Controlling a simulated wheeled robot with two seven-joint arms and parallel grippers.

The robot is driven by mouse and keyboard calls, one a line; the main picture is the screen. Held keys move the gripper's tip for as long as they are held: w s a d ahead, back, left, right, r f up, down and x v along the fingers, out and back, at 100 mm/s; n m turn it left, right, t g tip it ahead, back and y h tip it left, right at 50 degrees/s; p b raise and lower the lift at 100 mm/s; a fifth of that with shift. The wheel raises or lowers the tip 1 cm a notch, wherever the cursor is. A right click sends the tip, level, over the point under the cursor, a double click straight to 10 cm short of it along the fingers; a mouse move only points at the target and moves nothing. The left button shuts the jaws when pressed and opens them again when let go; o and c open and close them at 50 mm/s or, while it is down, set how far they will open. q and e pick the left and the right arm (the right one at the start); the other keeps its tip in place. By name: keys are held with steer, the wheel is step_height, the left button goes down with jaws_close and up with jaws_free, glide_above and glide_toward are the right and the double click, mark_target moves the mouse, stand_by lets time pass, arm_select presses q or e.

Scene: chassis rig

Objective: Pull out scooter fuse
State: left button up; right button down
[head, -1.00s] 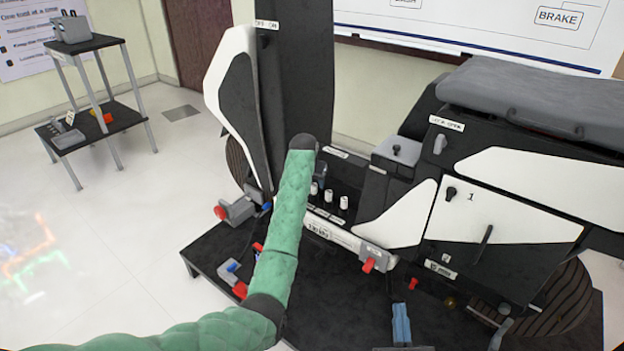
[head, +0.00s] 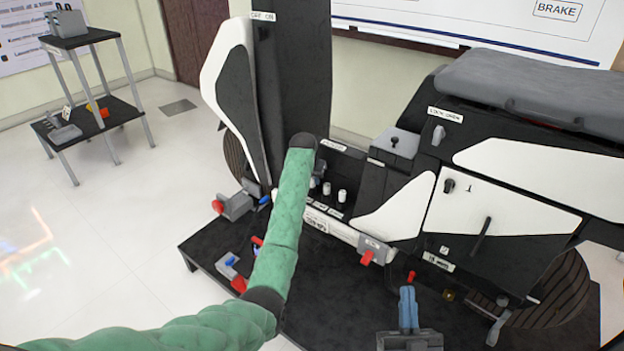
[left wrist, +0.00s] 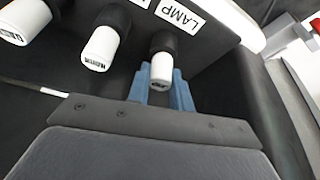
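In the left wrist view, two blue fingers of my left gripper (left wrist: 161,98) stand apart on either side of a white-capped black fuse (left wrist: 161,72) below the "LAMP" label. The cap looks close to both fingers; contact is not clear. Another white-capped fuse (left wrist: 99,48) sits to its left, with one more at the edge. In the head view, white fuse caps (head: 342,196) stand in a row on the scooter (head: 405,210). My green left arm hides its gripper there. My right gripper (head: 408,306) is at the bottom, its blue fingers apparently empty; their gap cannot be seen.
A grey block with a red lever (head: 371,250) sits on the scooter's front edge. Another grey part with a red end (head: 234,206) is left of my arm. Blue and red parts lie on the black platform (head: 208,244). A shelf stand (head: 92,118) is far left.

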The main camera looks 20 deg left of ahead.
arm_select(q)
jaws_close()
steer(key=shift+r+p, duration=0.25)
steer(key=shift+p, duration=0.05)
